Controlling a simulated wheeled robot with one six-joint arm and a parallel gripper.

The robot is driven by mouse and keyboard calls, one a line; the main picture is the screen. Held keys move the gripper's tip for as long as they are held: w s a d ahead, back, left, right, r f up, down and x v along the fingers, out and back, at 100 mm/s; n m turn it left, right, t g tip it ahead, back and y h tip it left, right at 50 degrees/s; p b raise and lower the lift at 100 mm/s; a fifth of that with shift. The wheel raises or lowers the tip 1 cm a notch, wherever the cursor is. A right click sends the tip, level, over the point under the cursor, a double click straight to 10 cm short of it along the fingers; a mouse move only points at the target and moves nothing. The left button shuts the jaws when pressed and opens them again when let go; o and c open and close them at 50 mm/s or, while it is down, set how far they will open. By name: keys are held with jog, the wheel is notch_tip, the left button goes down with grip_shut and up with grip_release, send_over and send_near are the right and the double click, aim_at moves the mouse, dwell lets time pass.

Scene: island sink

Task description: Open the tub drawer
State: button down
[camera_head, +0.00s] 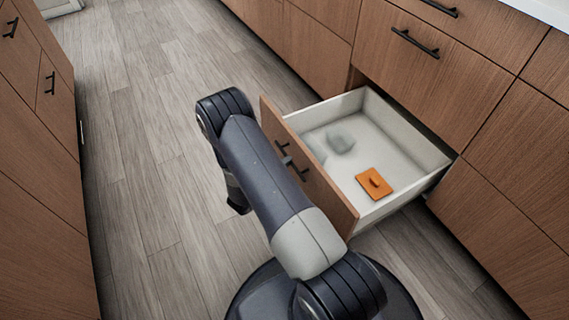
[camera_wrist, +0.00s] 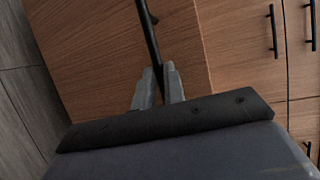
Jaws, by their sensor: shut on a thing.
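The tub drawer (camera_head: 365,110) stands pulled well out from the island's lower row, with a wooden front and a white inside. Its black bar handle (camera_head: 302,174) is partly hidden behind my arm in the head view. In the wrist view the handle (camera_wrist: 148,38) runs down between the fingers of my gripper (camera_wrist: 158,84), which is shut on it. Inside the drawer lie an orange flat piece with a small raised grip (camera_head: 374,183) and a grey blurry object (camera_head: 341,143).
Closed wooden drawers with black handles (camera_head: 414,43) stand above and beside the open drawer. Another cabinet (camera_head: 40,200) stands at the left. The grey plank floor (camera_head: 150,150) between them is clear.

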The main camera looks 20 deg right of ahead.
dwell(0.3)
jog(key=c, duration=1.5)
grip_release()
jog(key=shift+a, duration=0.1)
jog(key=p+v, duration=0.3)
jog(key=v, duration=0.7)
jog(key=shift+s+a, duration=0.25)
jog(key=shift+s, duration=0.05)
jog(key=shift+d, duration=0.1)
